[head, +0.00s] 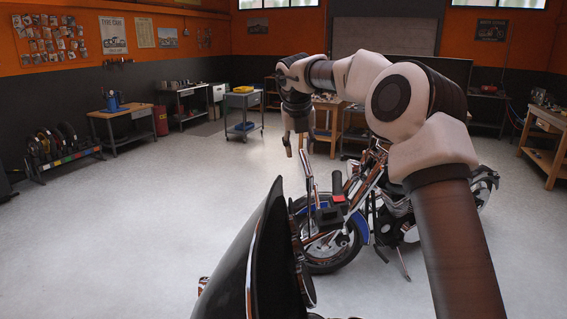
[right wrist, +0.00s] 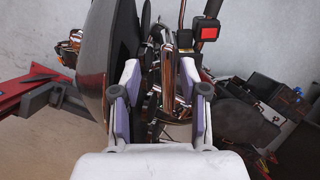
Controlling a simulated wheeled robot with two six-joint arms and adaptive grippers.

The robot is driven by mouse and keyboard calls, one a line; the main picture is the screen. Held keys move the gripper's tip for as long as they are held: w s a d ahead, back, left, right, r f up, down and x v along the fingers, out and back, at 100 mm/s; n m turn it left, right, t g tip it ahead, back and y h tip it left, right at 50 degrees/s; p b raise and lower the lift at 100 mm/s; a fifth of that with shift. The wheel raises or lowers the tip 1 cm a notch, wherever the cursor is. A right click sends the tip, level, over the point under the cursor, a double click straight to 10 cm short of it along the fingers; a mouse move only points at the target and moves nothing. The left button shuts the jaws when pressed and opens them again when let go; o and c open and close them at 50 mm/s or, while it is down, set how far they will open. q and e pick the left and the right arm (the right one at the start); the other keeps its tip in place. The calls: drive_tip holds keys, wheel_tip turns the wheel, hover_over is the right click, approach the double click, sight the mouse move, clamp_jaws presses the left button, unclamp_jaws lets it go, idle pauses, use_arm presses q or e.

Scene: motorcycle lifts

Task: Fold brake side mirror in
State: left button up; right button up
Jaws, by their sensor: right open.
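The near motorcycle shows its tall dark windshield (head: 258,262) in the head view. To the windshield's right is the handlebar control with a red switch (head: 338,198); the switch also shows at the top of the right wrist view (right wrist: 208,32). A thin chrome stalk (head: 309,175) rises beside the control; I cannot clearly make out the mirror's face. My right gripper (head: 294,145) points down just above the stalk's top. In the right wrist view its two fingers are apart, with chrome parts (right wrist: 172,75) showing between and below them; contact cannot be told. My left gripper is not in view.
A second motorcycle with a blue front fender (head: 354,228) stands behind. Benches (head: 120,113) and a grey cart (head: 243,98) line the far walls. The floor at left is clear. The dark windshield (right wrist: 108,60) is close beside the left finger in the right wrist view.

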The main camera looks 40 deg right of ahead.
sight(306, 158)
drive_tip(key=d+f, duration=0.1)
drive_tip(key=f, duration=0.1)
drive_tip(key=d+f+p, duration=0.1)
drive_tip(key=shift+s+f+p, duration=0.15)
drive_tip(key=shift+f+p, duration=0.15)
drive_tip(key=shift+f, duration=0.05)
drive_tip(key=x, duration=0.2)
drive_tip(key=shift+w+f+p, duration=0.25)
drive_tip(key=shift+w+p, duration=0.05)
drive_tip(key=shift+p, duration=0.05)
drive_tip(key=shift+w+f, duration=0.3)
drive_tip(key=shift+f, duration=0.05)
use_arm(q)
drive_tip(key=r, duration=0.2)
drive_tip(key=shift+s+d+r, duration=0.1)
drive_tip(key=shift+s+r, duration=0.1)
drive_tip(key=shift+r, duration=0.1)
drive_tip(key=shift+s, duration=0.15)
use_arm(e)
drive_tip(key=shift+s+r, duration=0.15)
drive_tip(key=shift+s, duration=0.15)
clamp_jaws()
